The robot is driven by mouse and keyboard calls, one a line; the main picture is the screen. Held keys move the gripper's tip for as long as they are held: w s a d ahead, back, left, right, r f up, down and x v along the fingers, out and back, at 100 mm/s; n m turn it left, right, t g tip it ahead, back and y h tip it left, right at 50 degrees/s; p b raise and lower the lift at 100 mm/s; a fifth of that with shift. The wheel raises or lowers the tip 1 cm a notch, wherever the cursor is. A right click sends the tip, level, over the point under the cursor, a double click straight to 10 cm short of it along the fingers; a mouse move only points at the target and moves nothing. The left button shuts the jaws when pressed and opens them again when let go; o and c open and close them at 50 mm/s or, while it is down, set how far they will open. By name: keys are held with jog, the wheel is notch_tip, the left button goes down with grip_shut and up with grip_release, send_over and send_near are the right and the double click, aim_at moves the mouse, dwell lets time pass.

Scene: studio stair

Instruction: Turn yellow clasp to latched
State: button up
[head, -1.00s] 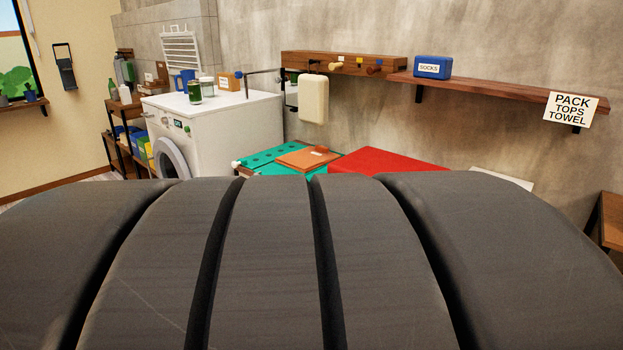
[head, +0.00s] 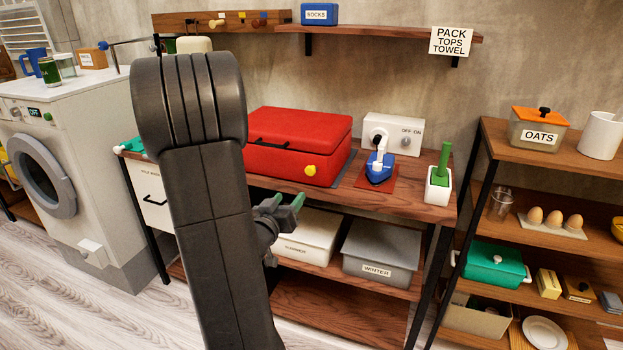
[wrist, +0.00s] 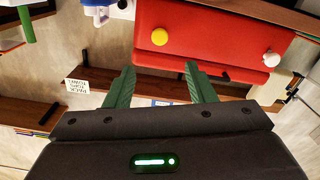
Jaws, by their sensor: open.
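A red case (head: 292,150) lies on the wooden bench top, its lid down. The yellow clasp (head: 310,170), a small round knob, is on its front face, toward the right end. In the wrist view, which looks upside down, the yellow clasp (wrist: 159,37) shows on the red case (wrist: 205,25), with a white knob (wrist: 271,58) on the same face. I cannot tell which way the clasp is turned. My gripper (head: 287,200) is open and empty in front of the case; its green fingers in the wrist view (wrist: 159,70) point toward the clasp without touching it.
An iron (head: 379,168) and a green-handled brush in a white holder (head: 439,184) stand right of the case. Storage boxes (head: 380,252) fill the shelf below. A wall shelf (head: 390,33) runs above. My arm hides the case's left side.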

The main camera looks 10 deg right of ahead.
aim_at(310, 172)
jog(key=x, duration=1.3)
jog(key=shift+w+d, duration=0.25)
jog(key=c, duration=1)
